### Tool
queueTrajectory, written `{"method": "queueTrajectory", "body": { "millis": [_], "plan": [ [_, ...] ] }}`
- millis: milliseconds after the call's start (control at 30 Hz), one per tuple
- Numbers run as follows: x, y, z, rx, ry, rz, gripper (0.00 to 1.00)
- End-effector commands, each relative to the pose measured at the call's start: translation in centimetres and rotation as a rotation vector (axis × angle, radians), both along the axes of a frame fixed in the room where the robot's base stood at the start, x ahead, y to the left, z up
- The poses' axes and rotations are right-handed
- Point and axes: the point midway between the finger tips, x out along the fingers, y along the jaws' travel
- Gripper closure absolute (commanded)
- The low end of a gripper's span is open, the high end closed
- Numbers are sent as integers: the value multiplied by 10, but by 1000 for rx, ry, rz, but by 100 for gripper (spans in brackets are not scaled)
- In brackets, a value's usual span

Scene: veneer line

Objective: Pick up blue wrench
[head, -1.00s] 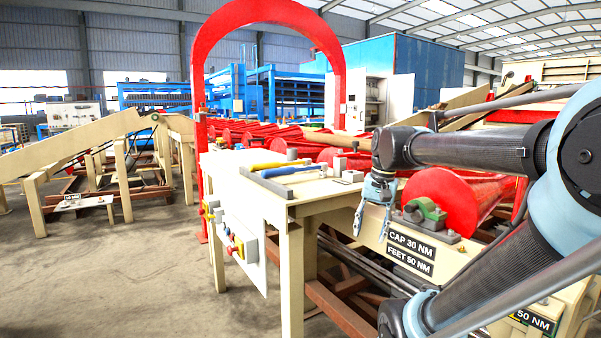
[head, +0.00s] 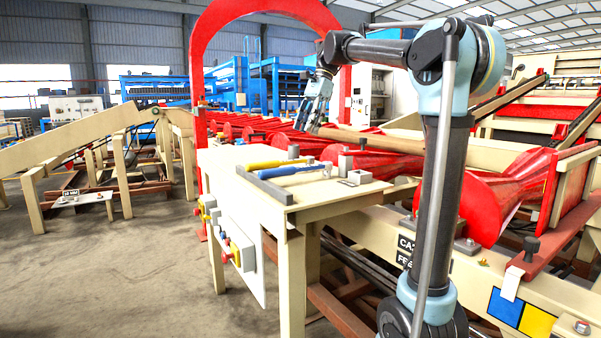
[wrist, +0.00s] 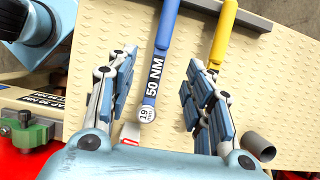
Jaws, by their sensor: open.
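The blue wrench (head: 291,171) lies flat on the cream table (head: 318,200). In the wrist view the blue wrench (wrist: 164,40) carries a "50 NM" label, and its round end is marked 19. My gripper (head: 311,115) is raised above the far side of the table, pointing down. In the wrist view my gripper (wrist: 160,62) is open and empty, with the blue wrench showing between its fingers, below and apart from them. A yellow wrench (head: 268,164) lies beside the blue one; it also shows in the wrist view (wrist: 221,38).
Small grey metal blocks and a post (head: 345,163) stand at the table's right. Red rollers (head: 480,205) and a red arch (head: 198,100) flank the table.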

Motion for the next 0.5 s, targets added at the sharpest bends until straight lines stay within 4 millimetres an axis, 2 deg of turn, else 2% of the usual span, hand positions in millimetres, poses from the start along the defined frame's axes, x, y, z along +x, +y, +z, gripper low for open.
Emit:
{"method": "queueTrajectory", "body": {
  "millis": [100, 200, 500],
  "plan": [
    [3, 6, 3, -1, 14, -12, 53],
    [2, 10, -2, -2, 18, -16, 53],
    [-10, 26, -48, -2, 18, -13, 53]
  ]
}}
